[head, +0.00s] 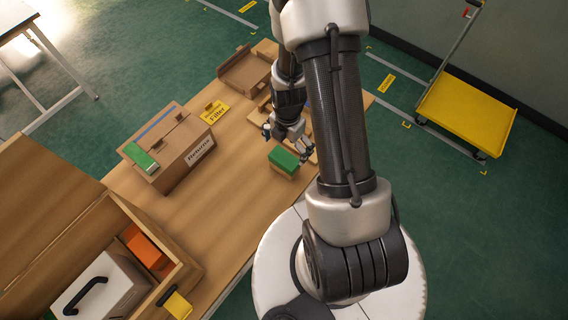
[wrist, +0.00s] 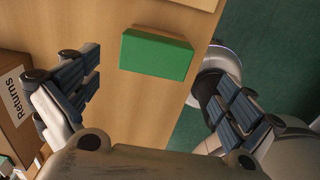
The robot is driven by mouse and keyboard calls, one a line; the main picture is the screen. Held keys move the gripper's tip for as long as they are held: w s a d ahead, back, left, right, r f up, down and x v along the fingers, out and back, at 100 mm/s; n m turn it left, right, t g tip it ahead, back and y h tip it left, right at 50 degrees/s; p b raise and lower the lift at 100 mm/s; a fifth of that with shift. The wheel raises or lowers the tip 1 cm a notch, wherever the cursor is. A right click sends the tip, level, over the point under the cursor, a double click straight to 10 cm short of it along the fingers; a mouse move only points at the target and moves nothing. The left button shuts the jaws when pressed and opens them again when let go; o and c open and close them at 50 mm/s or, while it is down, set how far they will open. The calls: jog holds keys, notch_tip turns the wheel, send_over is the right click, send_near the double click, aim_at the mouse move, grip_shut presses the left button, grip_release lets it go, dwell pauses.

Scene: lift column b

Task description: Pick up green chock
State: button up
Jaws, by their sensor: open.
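The green chock (head: 283,161) is a green block lying on the wooden table near its right-hand edge. In the wrist view the green chock (wrist: 157,54) lies flat in the upper middle, with bare wood around most of it. My gripper (head: 287,143) is open and empty, close to the chock in the head view. In the wrist view my gripper (wrist: 155,86) has its fingers spread wide to the left and right, with the chock across the gap between them. No finger visibly touches it. I cannot tell the exact height gap.
A cardboard Returns box (head: 178,155) stands left of the chock, with a green and white item (head: 140,157) on top. A yellow label (head: 214,111) and an open brown tray (head: 243,72) lie farther back. A wooden crate (head: 184,272) holds several things at lower left.

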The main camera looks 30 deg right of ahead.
aim_at(284, 157)
notch_tip(284, 157, down, 4)
jog(key=shift+f+b, duration=0.15)
jog(key=shift+b, duration=0.3)
jog(key=f, duration=0.1)
jog(key=f+b, duration=0.1)
jog(key=f, duration=0.1)
jog(key=f+b, duration=0.1)
jog(key=f, duration=0.1)
jog(key=shift+w+a+f, duration=0.1)
jog(key=shift+w+a, duration=0.05)
jog(key=shift+a, duration=0.25)
jog(key=shift+c, duration=0.6)
jog(key=c, duration=1)
jog(key=shift+r, duration=0.2)
